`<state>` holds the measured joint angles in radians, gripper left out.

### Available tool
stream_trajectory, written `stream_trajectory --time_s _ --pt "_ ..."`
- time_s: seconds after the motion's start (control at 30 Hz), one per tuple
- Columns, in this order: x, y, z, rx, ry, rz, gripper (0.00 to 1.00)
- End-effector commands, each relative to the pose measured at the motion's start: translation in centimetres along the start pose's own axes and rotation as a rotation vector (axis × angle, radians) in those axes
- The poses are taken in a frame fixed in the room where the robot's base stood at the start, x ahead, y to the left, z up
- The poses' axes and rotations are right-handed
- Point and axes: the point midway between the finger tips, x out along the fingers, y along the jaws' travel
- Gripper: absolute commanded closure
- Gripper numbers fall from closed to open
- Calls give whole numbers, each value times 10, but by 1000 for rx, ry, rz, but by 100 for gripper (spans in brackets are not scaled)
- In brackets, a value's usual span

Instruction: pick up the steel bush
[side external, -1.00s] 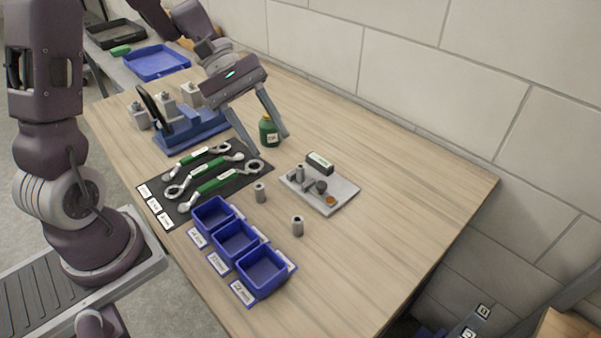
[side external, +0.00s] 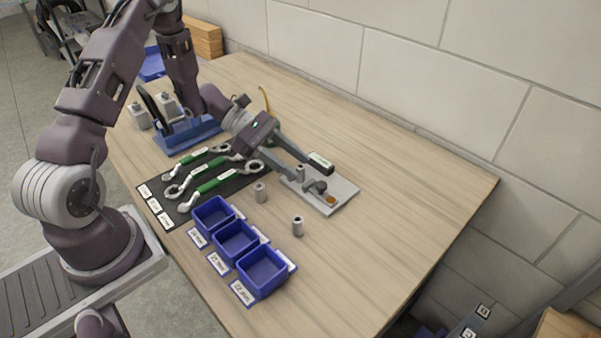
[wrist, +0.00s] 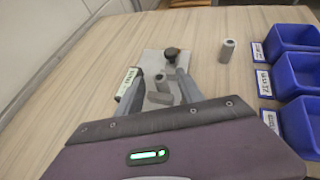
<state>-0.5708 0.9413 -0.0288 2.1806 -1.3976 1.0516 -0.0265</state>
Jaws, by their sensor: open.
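My gripper (side external: 298,168) is open and low over the left end of a pale plate (side external: 345,196); it also shows in the wrist view (wrist: 157,80). A small grey upright cylinder (wrist: 160,83) on the plate stands between the fingers, apparently not gripped; in the side view it is close to the fingertips (side external: 300,173). Two other grey hollow cylinders stand on the bare table, one near the wrenches (side external: 260,193) and one nearer the bins (side external: 297,227). I cannot tell by label which cylinder is the steel bush.
The plate also holds a dark knob (wrist: 172,54) and an orange-brown disc (side external: 331,201). A dark green labelled box (side external: 321,161) is close beside one finger. Three blue bins (side external: 236,240) and green-handled wrenches (side external: 212,184) lie to the left. The table's right side is clear.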

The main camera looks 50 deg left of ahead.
Motion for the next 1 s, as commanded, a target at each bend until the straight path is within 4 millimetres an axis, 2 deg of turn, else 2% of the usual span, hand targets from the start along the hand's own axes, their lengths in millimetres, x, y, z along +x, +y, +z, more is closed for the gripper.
stream_trajectory --time_s 0.03,0.23,0.6,0.67,0.9,1.0 --pt "0 0 0 0 0 0 59" --pt "0 0 0 0 0 0 99" --pt "-3 1 4 2 0 1 100" --pt "-7 1 12 4 1 3 100" --pt "-37 1 66 7 2 3 100" --pt "-44 0 80 4 1 1 100"
